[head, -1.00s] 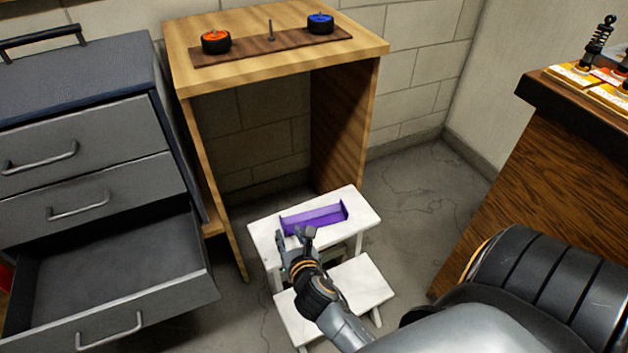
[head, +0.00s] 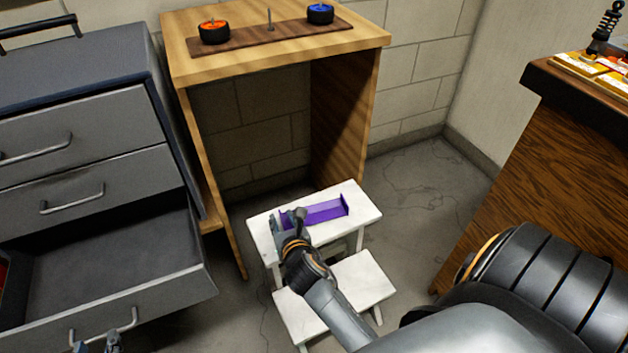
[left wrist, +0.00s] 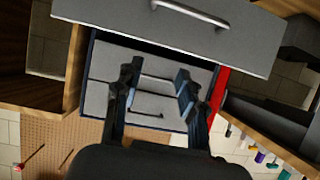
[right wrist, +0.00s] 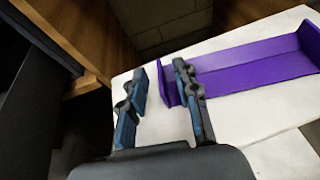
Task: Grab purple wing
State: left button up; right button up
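The purple wing (head: 322,212) lies on the top step of a white step stool (head: 362,208), with upright plates at its ends. My right gripper (head: 288,219) is at the wing's left end. In the right wrist view the right gripper (right wrist: 160,78) is open. The left end plate of the wing (right wrist: 250,66) shows between its fingers, with the right finger over the wing's flat part; contact cannot be told. My left gripper (head: 97,345) just enters at the bottom left. In the left wrist view the left gripper (left wrist: 155,80) is open and empty, facing the drawers.
A grey cabinet (head: 85,200) with an open, empty-looking lower drawer stands at left. A wooden table (head: 360,42) behind the stool holds an orange wheel (head: 214,32) and a blue wheel (head: 320,14). A dark wooden counter (head: 540,165) stands at right.

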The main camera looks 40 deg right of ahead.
grip_shut()
